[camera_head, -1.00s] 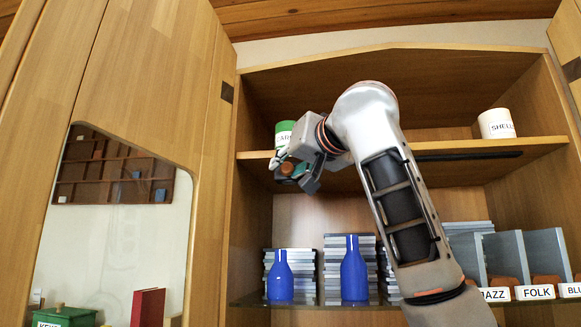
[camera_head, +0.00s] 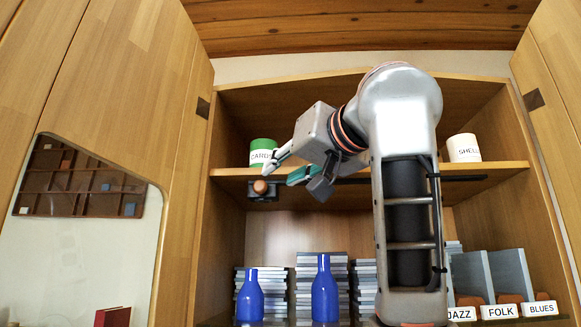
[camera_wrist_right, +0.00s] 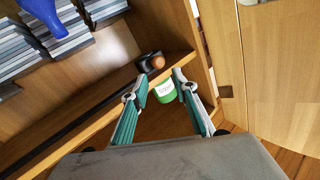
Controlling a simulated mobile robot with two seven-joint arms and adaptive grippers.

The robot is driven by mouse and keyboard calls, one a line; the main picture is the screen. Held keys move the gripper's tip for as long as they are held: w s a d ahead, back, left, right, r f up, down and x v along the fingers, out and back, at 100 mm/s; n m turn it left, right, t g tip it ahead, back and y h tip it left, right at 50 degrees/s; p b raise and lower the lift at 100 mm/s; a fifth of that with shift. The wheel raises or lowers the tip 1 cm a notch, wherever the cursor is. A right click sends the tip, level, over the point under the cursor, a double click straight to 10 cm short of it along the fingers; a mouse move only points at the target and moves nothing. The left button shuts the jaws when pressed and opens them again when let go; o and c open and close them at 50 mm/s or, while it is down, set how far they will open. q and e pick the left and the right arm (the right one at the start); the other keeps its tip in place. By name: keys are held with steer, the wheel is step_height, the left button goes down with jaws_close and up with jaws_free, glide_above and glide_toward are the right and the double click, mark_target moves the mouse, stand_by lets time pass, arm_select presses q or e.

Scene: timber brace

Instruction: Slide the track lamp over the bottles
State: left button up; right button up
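The track lamp (camera_head: 263,190) is a small black block with a copper-coloured round knob. It hangs under the middle shelf's front edge at the left end of the dark track (camera_head: 400,180), and also shows in the right wrist view (camera_wrist_right: 150,66). Two blue bottles stand on the lower shelf: the left one (camera_head: 250,298) is roughly below the lamp, and the other (camera_head: 325,292) is to its right. My right gripper (camera_head: 288,168) is open and empty, close to the lamp's right; its fingers also show apart in the right wrist view (camera_wrist_right: 161,82). My left gripper is out of view.
A green-and-white can (camera_head: 263,152) and a white can (camera_head: 463,148) stand on the middle shelf. Stacks of grey cases (camera_head: 305,272) stand behind the bottles. Labelled dividers (camera_head: 505,276) fill the lower right. A wooden door panel (camera_head: 150,90) borders the left.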

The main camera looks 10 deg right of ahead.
steer(key=shift+v, duration=1.1)
